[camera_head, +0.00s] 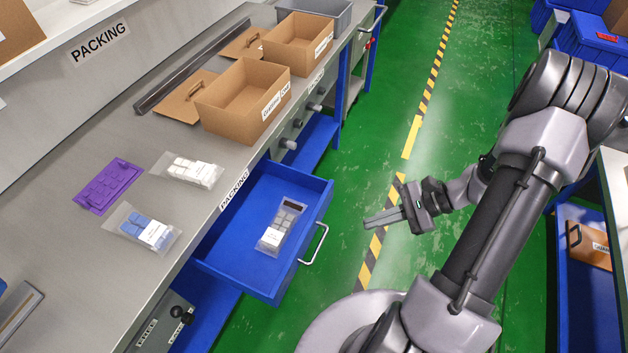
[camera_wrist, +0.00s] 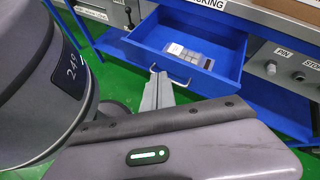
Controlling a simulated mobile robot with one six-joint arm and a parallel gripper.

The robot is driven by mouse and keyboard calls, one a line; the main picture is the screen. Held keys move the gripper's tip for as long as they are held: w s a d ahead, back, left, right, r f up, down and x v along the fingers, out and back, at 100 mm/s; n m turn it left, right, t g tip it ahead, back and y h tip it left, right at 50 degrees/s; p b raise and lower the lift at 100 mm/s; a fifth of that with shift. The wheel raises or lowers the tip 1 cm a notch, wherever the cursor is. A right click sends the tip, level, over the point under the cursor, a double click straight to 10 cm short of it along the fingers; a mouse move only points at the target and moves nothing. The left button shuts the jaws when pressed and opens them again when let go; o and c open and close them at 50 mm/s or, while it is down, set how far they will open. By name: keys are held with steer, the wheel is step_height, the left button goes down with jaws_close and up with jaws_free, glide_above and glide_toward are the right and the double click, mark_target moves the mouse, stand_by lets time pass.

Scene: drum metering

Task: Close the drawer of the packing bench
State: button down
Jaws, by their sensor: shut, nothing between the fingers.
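The blue drawer (camera_head: 238,252) of the packing bench (camera_head: 143,243) stands pulled out over the aisle. A clear bag with grey and white parts (camera_head: 281,226) lies inside it. The drawer has a silver bar handle (camera_head: 315,245) on its front. My gripper (camera_head: 368,222) is to the right of the drawer front, with its fingers pointing toward the handle, apart from it and empty. The fingers look shut. In the wrist view the drawer (camera_wrist: 218,50) is ahead, and its handle (camera_wrist: 172,74) lies just beyond my fingertips (camera_wrist: 158,76).
Two cardboard boxes (camera_head: 243,105) (camera_head: 297,48), bagged parts (camera_head: 188,170) and a purple tray (camera_head: 108,185) are on the bench top. Knobs (camera_head: 288,144) line the bench front beside the drawer. Green floor is free between the bench and my arm. Another shelf (camera_head: 585,283) stands at right.

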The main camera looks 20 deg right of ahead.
steer(key=s+d+f+m+t, duration=0.1)
steer(key=s+f+m+t, duration=0.25)
steer(key=f, duration=0.35)
steer(key=s+d+f+m+t, duration=0.1)
steer(key=s+f+m+t, duration=0.1)
steer(key=f+m+t, duration=0.4)
steer(key=w+a+f+n+g+b, duration=0.1)
steer(key=w+a+f+g+b, duration=0.1)
steer(key=w+a, duration=0.8)
step_height(320, 180, down, 2)
steer(key=shift+a+y+b, duration=0.2)
steer(key=shift+y+b, duration=0.1)
steer(key=shift+b, duration=0.45)
steer(key=shift+a+n, duration=0.1)
steer(key=shift+n, duration=0.15)
